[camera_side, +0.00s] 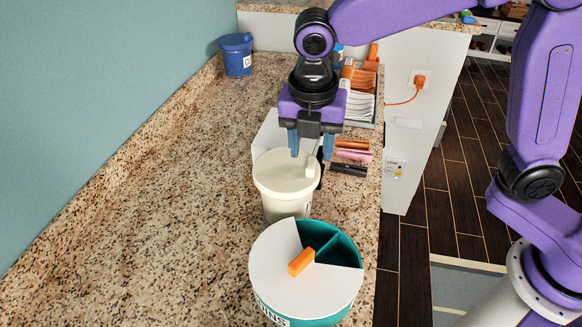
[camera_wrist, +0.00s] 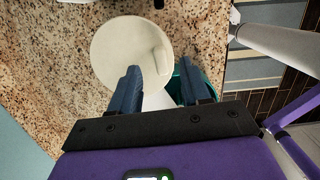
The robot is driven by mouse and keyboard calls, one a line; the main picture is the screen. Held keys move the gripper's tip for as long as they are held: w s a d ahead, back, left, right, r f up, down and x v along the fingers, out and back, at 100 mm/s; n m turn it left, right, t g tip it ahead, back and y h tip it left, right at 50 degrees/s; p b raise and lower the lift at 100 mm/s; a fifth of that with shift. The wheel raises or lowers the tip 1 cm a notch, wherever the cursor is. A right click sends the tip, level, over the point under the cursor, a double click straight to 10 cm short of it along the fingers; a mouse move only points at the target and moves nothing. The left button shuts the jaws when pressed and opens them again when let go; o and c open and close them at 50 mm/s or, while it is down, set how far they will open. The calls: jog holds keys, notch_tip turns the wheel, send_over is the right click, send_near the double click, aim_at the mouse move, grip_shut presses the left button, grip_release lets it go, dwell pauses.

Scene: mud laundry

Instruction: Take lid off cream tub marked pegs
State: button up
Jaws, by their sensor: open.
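The cream tub (camera_side: 288,205) stands upright on the counter with its cream lid (camera_side: 280,172) on; its label is mostly hidden at the right side, so I cannot read it. A raised grip (camera_side: 311,166) stands near the lid's right edge. In the wrist view the lid (camera_wrist: 118,55) is a pale disc with the grip (camera_wrist: 162,60) at its right. My gripper (camera_side: 311,153) is open and empty, pointing down over the lid's right side. In the wrist view its fingers (camera_wrist: 160,68) straddle the grip's line; I cannot tell whether they touch it.
A teal round bin (camera_side: 340,248) with a white part-lid (camera_side: 285,280) and orange handle (camera_side: 301,262) stands close in front. Pink and dark items (camera_side: 350,169) lie right of the tub. A blue tub (camera_side: 237,60) is far back. The counter at left is clear.

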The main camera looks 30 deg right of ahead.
aim_at(311, 163)
jog(key=shift+d+f, duration=0.15)
jog(key=shift+f, duration=1.55)
grip_shut()
jog(key=shift+r, duration=0.15)
